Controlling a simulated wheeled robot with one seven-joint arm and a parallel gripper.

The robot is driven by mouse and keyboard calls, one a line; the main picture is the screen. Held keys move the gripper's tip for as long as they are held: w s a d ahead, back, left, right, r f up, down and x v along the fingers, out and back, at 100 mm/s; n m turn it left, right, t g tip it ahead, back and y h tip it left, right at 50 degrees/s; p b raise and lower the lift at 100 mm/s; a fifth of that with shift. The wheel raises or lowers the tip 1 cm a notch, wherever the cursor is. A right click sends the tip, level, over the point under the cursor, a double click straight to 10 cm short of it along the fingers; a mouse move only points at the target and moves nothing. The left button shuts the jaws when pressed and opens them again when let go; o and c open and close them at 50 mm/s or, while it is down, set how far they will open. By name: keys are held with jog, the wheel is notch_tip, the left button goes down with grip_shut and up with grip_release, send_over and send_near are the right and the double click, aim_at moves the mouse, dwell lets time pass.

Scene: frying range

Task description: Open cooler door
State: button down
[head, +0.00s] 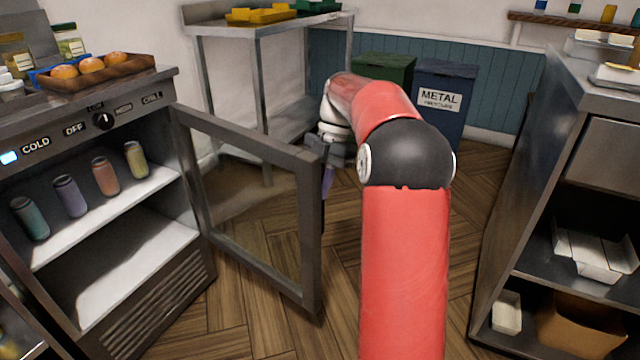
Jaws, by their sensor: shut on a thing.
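The cooler (150,300) stands at the left with its glass-paned door (311,235) swung wide open, hinged at the cooler's right side. The shelf (110,215) and several colored cans (105,176) inside are in plain view. My gripper (326,172) is at the upper part of the door's free edge, on the door's outer side, shut on the door handle. The handle and fingertips are mostly hidden behind the door frame and my arm.
A steel table (262,28) and bins (445,95) stand behind. A steel shelf unit (500,230) is at right. Some wood floor (240,320) is clear in front.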

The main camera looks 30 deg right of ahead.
jog(key=c, duration=1.4)
grip_release()
jog(key=shift+r, duration=0.1)
jog(key=p+v, duration=0.1)
jog(key=v, duration=0.6)
jog(key=shift+r+p, duration=0.3)
jog(key=shift+d, duration=0.15)
